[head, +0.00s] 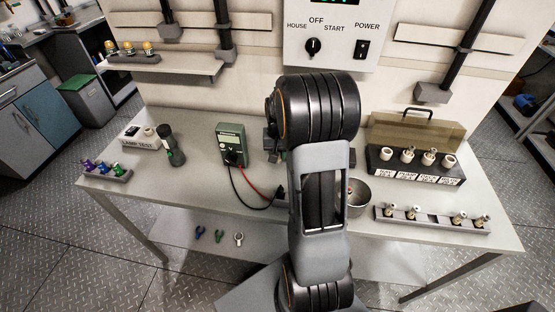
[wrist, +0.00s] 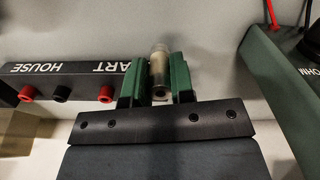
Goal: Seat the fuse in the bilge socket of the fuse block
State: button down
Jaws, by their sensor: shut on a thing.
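My gripper (wrist: 158,66) is shut on a fuse (wrist: 157,76), a small cylinder with a clear upper part and a metallic lower part, held between its green fingers. In the head view, my own arm hides most of the gripper and the fuse. The fuse block (head: 416,176), black with several pale round sockets in a row and white labels, stands at the right of the bench. The labels are too small to tell which is bilge. The fuse is well to the left of the block.
A fuse rack (head: 435,219) with several fuses and a gap lies before the block. A metal bowl (head: 358,196) sits left of it. A green multimeter (head: 231,143) with leads and a labelled terminal bar (wrist: 70,70) are near my gripper. A raised lid (head: 415,135) backs the block.

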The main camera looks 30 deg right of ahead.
jog(key=shift+w+f, duration=0.2)
jog(key=shift+f, duration=1.6)
jog(key=shift+f, duration=0.1)
jog(key=shift+f, duration=0.2)
jog(key=c, duration=1)
grip_release()
jog(key=shift+r, duration=0.1)
